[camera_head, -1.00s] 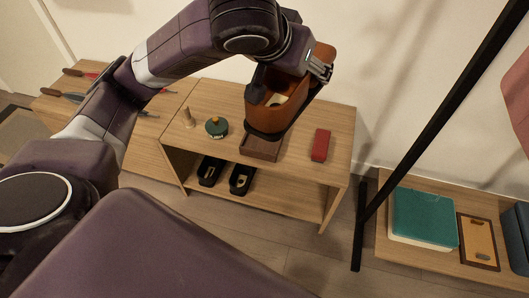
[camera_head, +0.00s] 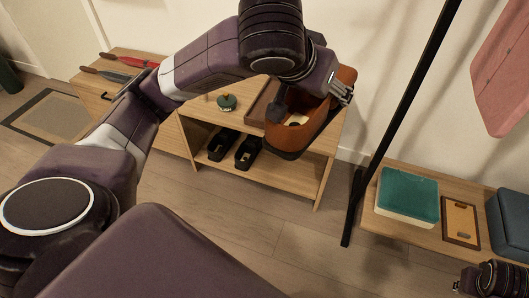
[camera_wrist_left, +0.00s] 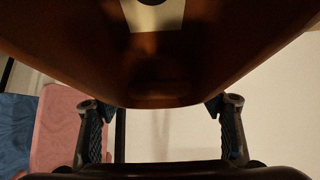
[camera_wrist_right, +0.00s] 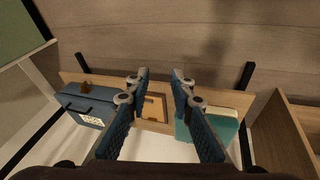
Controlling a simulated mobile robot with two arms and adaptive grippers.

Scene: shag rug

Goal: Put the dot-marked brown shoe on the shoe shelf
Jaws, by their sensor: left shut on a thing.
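The brown shoe (camera_head: 305,132) hangs from my left gripper, in front of the wooden shoe shelf (camera_head: 286,178) and apart from its lower board. My left gripper (camera_wrist_left: 159,106) is shut on the shoe, with a finger at each side of it. In the left wrist view the shoe (camera_wrist_left: 215,60) fills the top, and a pale insole with a dark dot shows inside. Two black shoes (camera_head: 222,146) (camera_head: 248,154) stand in the shelf's lower compartment, with bare board to their right. My right gripper (camera_wrist_right: 160,82) is open and empty above the bench at the right.
A green tin (camera_head: 227,102) and a brown box (camera_head: 262,104) are on the shelf's top. A black post (camera_head: 385,140) stands right of the shelf. The bench holds a teal box (camera_head: 408,196), a framed board (camera_head: 460,222) and a blue case (camera_head: 508,225). Floor in front is clear.

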